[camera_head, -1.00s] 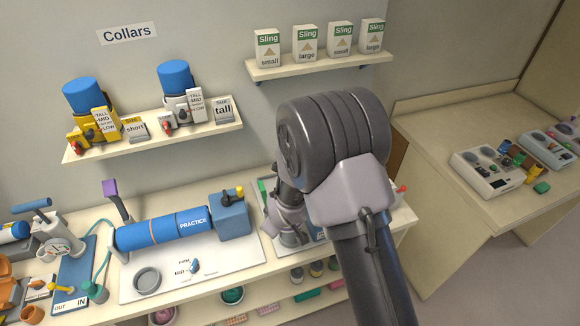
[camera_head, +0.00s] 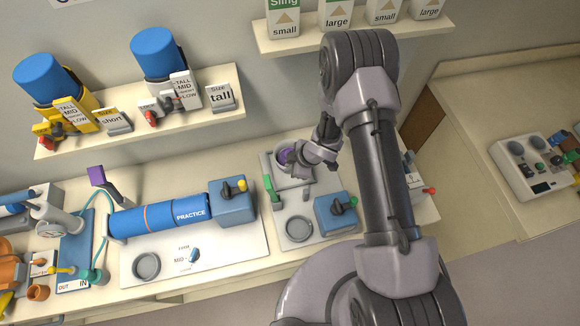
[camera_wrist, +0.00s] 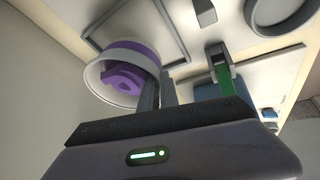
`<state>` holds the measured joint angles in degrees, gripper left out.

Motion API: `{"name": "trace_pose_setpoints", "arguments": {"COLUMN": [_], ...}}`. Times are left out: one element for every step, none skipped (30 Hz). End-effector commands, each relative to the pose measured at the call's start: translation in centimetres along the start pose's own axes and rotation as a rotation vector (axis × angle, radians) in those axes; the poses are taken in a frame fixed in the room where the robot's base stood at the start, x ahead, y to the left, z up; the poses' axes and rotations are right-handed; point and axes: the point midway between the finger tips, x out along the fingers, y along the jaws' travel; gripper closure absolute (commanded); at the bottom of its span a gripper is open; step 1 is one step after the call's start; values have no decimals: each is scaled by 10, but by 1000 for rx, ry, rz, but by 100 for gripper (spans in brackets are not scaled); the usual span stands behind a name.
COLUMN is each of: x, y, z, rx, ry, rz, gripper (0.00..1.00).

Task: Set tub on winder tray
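The tub (camera_head: 284,156) is a pale round cup with a purple roll inside, at the back of the winder board. In the wrist view the tub (camera_wrist: 95,77) is at the upper left, its open mouth facing the camera. My gripper (camera_wrist: 158,85) has its two fingers close together at the tub's right wall, seemingly pinching it. In the head view my gripper (camera_head: 307,155) is just right of the tub and partly hides it. The winder tray (camera_wrist: 178,32) is a thin-rimmed square behind the tub. I cannot tell whether the tub touches it.
A green lever (camera_head: 271,190) stands at the left of the board, close to the tub. A blue box with a crank (camera_head: 335,213) and a grey ring (camera_head: 299,229) sit nearer the front. The practice roll (camera_head: 165,217) lies to the left. The collar shelf (camera_head: 205,118) hangs above.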

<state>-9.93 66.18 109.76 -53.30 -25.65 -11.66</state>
Motion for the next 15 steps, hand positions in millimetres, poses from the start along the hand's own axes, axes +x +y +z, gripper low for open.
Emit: {"name": "trace_pose_setpoints", "arguments": {"x": [10, 17, 24, 29, 34, 37, 39, 40, 40, 40, 40, 40, 40, 40, 41], "y": [-3, -4, -6, -6, -8, -8, -8, -8, -8, -8, -8, -8, -8, -8, -8], "z": [4, 7, 10, 12, 14, 15, 16, 16, 16, 16, 16, 16, 16, 16, 17], "rx": [3, 2, 3, 2, 2, 2, 2, 2, 1, 1, 1, 1, 1, 2, 2], "ry": [-1, -1, -2, -1, -1, -1, -1, -1, 0, 0, -1, -1, -1, -1, -1], "rz": [-2, -2, -2, -1, -1, 0, 1, 1, 1, 1, 1, 1, 1, 1, 1], "gripper": [100, 100, 100, 100, 100, 100, 100, 100, 100, 100, 100, 100, 100, 100, 100]}}
